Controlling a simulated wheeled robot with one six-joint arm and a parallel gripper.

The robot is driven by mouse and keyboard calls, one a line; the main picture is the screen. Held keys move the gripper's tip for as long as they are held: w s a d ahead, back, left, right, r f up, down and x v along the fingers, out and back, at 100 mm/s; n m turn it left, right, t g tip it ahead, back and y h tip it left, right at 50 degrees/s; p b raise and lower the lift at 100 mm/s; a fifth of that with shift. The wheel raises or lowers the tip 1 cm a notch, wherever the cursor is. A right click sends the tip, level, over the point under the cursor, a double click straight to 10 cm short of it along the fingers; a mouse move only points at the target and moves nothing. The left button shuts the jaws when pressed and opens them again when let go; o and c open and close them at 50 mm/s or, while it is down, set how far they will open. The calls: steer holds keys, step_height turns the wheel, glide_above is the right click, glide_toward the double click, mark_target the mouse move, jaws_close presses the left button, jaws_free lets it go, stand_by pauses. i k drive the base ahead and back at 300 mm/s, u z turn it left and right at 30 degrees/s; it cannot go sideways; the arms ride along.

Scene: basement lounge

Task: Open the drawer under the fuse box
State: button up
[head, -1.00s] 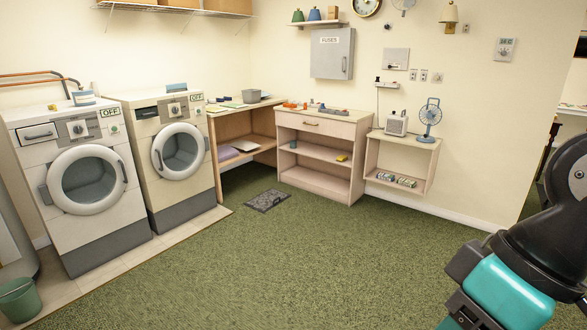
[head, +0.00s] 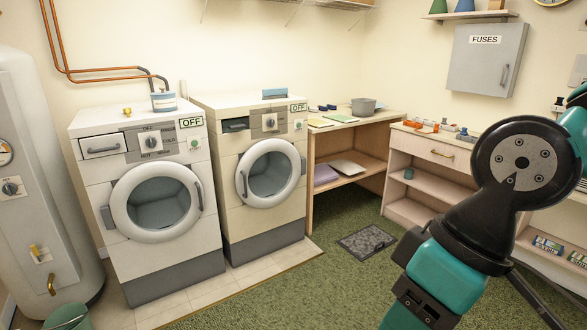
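The grey fuse box (head: 486,62), labelled FUSES, hangs on the wall at the upper right, its door shut. Below it stands a pale wooden cabinet (head: 399,176) with open shelves. Its top drawer (head: 420,149) looks shut and has a brass-coloured bar handle (head: 442,154). My arm stands in front of the cabinet's right part and hides the drawer's right end. My gripper is outside the view.
Two washing machines (head: 150,202) (head: 262,177) stand at the left, beside a grey tank (head: 45,150). A corner desk (head: 345,128) adjoins the cabinet. A dark mat (head: 367,242) lies on the green carpet, which is otherwise clear in front. Small items stand on the cabinet top.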

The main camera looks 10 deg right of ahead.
mark_target(456, 158)
steer(key=i, duration=2.25)
steer(key=z, duration=0.8)
steer(key=i, duration=1.8)
steer(key=z, duration=1.05)
steer(key=i, duration=0.75)
steer(key=z, duration=0.25)
